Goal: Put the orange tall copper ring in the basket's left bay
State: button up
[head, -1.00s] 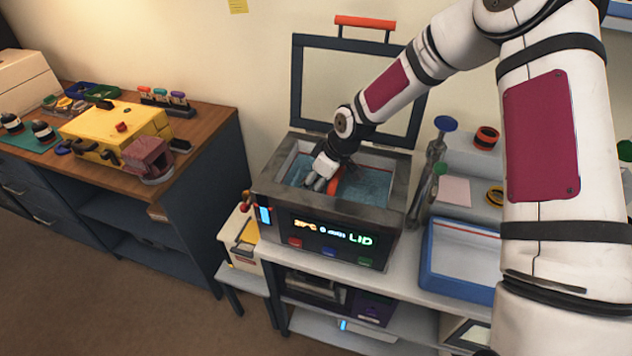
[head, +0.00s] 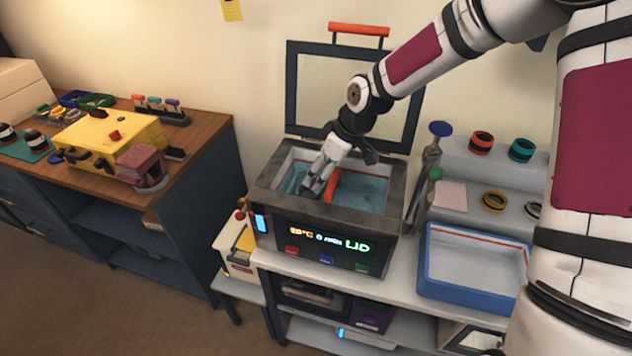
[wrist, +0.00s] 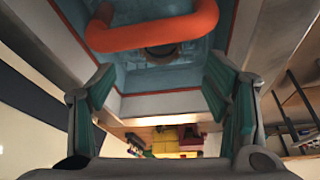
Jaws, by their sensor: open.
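An orange-banded dark ring (head: 480,142) stands on the upper shelf at the right in the head view. The basket is in the open tank (head: 283,208); its orange handle (head: 332,184) shows there and across the top of the wrist view (wrist: 150,35). The basket's bays cannot be made out. My gripper (head: 312,192) is open at the left part of the tank, left of the handle. In the wrist view its fingers (wrist: 160,92) are spread with nothing between them. A small dark rounded thing (wrist: 160,51) shows partly behind the handle; I cannot tell what it is.
The raised lid frame (head: 292,90) stands behind the tank. Right of it are a bottle (head: 424,185), a teal ring (head: 521,150), a brass ring (head: 495,201) and a blue tray (head: 470,297). A yellow box (head: 105,138) is on the left desk.

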jog(key=shift+v, duration=1.85)
jog(key=s+d+r+m+t+h, duration=0.1)
jog(key=s+d+r+m, duration=0.2)
jog(key=s+r, duration=0.4)
jog(key=s+d+r+m+t+h, duration=0.1)
jog(key=s+d+r+m, duration=0.3)
jog(key=s, duration=0.9)
jog(key=s+d+r+m+t+h, duration=0.1)
jog(key=s+d+r+m, duration=0.2)
jog(key=s+r, duration=0.7)
jog(key=shift+d+m+h, duration=0.3)
jog(key=shift+m+h, duration=0.1)
jog(key=shift+m, duration=0.2)
jog(key=shift+w, duration=0.1)
